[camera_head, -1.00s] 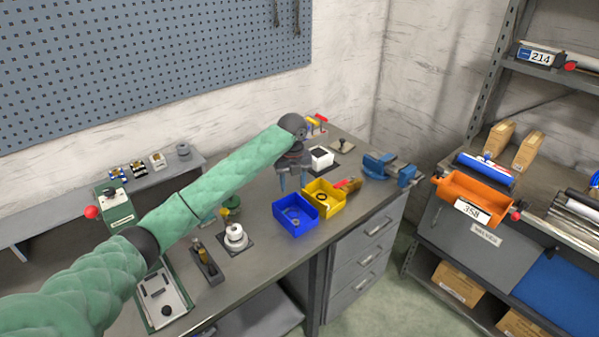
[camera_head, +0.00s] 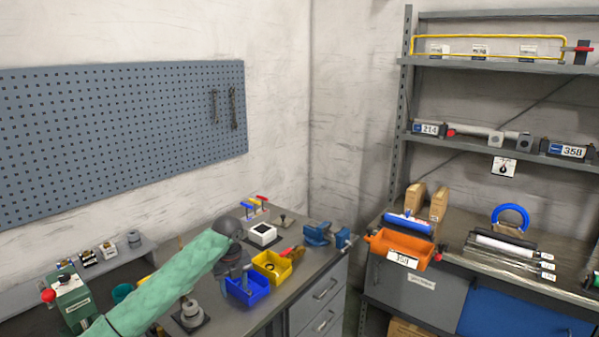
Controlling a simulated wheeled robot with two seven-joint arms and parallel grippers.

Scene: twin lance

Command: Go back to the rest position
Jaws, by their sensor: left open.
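My left arm, in a green sleeve, comes in from the lower left over the workbench (camera_head: 215,318). My left gripper (camera_head: 243,274) is at its end, pointing down beside and partly in front of the blue bin (camera_head: 247,292). Its fingers are small and dark against the bin, and nothing shows held in them. Whether it touches the bin I cannot tell. The yellow bin (camera_head: 272,265) stands just to the right of the blue one. My right gripper is not in view.
A blue vise (camera_head: 320,234) sits at the bench's right corner. A white box (camera_head: 263,234) stands behind the bins. A green device (camera_head: 73,300) is at the left. On the right, a shelf unit holds an orange bin (camera_head: 398,249) and several tools.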

